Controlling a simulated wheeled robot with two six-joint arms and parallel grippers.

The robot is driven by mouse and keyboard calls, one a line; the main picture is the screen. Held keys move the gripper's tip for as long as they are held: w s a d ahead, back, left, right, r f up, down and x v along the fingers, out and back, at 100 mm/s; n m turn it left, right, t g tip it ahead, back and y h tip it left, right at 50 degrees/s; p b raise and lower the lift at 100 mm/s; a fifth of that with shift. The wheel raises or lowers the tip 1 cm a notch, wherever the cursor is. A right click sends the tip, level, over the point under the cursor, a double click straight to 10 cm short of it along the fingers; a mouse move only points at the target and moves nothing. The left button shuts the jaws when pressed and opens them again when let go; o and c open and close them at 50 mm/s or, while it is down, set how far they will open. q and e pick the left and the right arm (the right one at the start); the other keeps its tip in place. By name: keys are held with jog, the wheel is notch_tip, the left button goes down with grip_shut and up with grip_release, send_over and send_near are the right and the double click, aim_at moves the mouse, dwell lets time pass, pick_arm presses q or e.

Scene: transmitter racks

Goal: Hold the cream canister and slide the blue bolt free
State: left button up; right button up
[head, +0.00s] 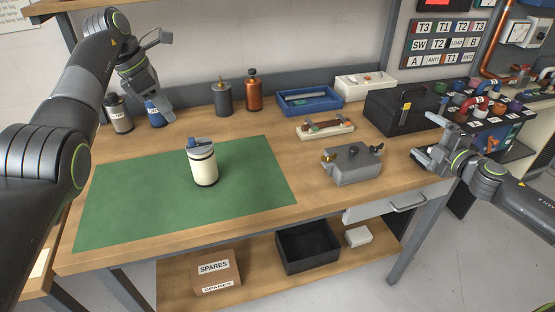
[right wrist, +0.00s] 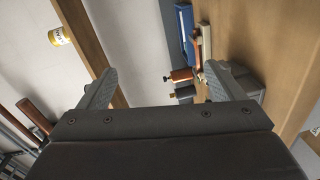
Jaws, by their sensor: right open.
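The cream canister (head: 204,171) stands upright on the green mat (head: 120,205), with a grey top. The blue bolt (head: 197,142) lies across its top; how far it is seated is too small to tell. My left gripper (head: 166,76) is raised above the back left of the bench, open and empty, apart from the canister. My right gripper (head: 424,137) is open and empty near the bench's right end, far from the canister. Its two separated fingers also show in the right wrist view (right wrist: 165,85), where the canister is not in sight.
A grey metal block with knobs (head: 352,165) stands right of the mat. Behind are a wooden-handled tool on a pale block (head: 326,127), a blue tray (head: 308,101) and a black case (head: 400,112). Bottles (head: 254,92) line the back. The mat around the canister is clear.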

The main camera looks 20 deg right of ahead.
jog(key=w+a+m, duration=0.3)
jog(key=a+m, duration=0.2)
jog(key=m, duration=0.3)
jog(key=w+a+m+g, duration=0.1)
jog(key=w+a+m, duration=0.1)
jog(key=a+m, duration=0.4)
jog(key=w+a+m+h, duration=0.1)
jog(key=w+a+m, duration=0.2)
jog(key=m, duration=0.8)
jog(key=shift+w+a+f+g, duration=0.15)
jog(key=shift+w+a+g, duration=0.05)
jog(key=shift+a, duration=0.5)
jog(key=shift+w+a+f+g, duration=0.1)
jog(key=shift+w+a+g, duration=0.1)
jog(key=shift+a, duration=0.45)
jog(key=a+m+g+y, duration=0.2)
jog(key=a+m+y, duration=0.45)
jog(key=a, duration=0.85)
jog(key=m+g+y, duration=0.4)
jog(key=m, duration=0.8)
send_near(203, 162)
jog(key=s+d, duration=0.1)
jog(key=d, duration=0.4)
jog(key=x, duration=1.7)
jog(key=shift+a, duration=0.25)
jog(key=c, duration=1.3)
